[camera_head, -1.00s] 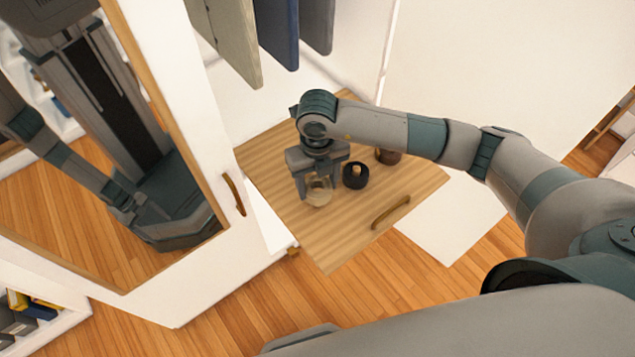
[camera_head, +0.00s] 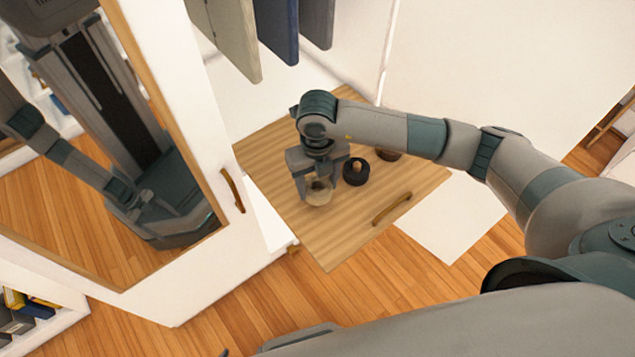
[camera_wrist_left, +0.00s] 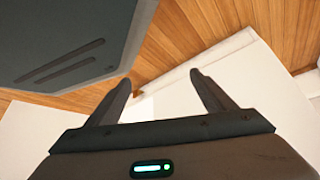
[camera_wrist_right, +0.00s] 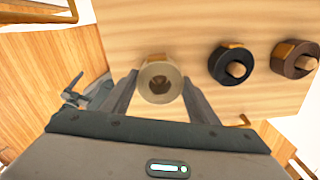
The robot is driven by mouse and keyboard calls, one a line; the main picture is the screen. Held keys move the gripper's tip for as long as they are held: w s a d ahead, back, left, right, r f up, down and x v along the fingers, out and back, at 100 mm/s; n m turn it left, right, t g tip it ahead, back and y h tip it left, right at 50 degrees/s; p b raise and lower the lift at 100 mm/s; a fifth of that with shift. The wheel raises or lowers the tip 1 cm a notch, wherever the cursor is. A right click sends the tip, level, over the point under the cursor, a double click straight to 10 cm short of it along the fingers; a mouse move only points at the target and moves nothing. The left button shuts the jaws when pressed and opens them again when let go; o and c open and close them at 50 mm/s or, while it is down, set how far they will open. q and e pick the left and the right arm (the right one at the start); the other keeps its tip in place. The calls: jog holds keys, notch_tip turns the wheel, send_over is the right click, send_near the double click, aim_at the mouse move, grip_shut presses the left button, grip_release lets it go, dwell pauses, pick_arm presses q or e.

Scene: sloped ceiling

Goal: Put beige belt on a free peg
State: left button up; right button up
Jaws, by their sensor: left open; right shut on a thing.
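The beige belt (camera_head: 318,193) is a rolled coil with a dark hole in its middle. My right gripper (camera_head: 317,188) is shut on it above the wooden board. The coil also shows between the fingers in the right wrist view (camera_wrist_right: 160,83); whether it touches the board I cannot tell. A black belt coil (camera_wrist_right: 231,64) and a brown belt coil (camera_wrist_right: 295,60) sit to its right, each with a wooden peg through its middle. I see no clearly empty peg. My left gripper (camera_wrist_left: 160,90) is open and empty in the left wrist view.
The wooden board (camera_head: 290,225) has a handle (camera_head: 391,209) near its front edge. A mirrored door (camera_head: 205,130) with a handle (camera_head: 232,190) stands open on the left. Beige, blue and grey garments (camera_head: 275,30) hang above the board. Bare floor lies in front.

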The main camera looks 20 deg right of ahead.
aim_at(317, 189)
jog(key=shift+f+b, duration=0.5)
jog(key=shift+f, duration=0.2)
jog(key=shift+f+b, duration=0.7)
jog(key=shift+f, duration=0.1)
pick_arm(q)
jog(key=shift+t, duration=0.5)
jog(key=shift+w+d+r, duration=0.2)
jog(key=shift+w+r, duration=0.05)
jog(key=shift+w, duration=0.55)
jog(key=shift+w+d+r, duration=0.15)
jog(key=shift+w+r, duration=0.15)
jog(key=shift+w, duration=0.45)
jog(key=shift+w+d+r, duration=0.2)
jog(key=shift+w+r, duration=0.05)
jog(key=shift+w, duration=0.55)
pick_arm(e)
jog(key=shift+f, duration=0.1)
pick_arm(q)
jog(key=shift+w, duration=0.15)
pick_arm(e)
jog(key=o, duration=1)
jog(key=shift+o, duration=1.1)
pick_arm(q)
jog(key=shift+d, duration=0.3)
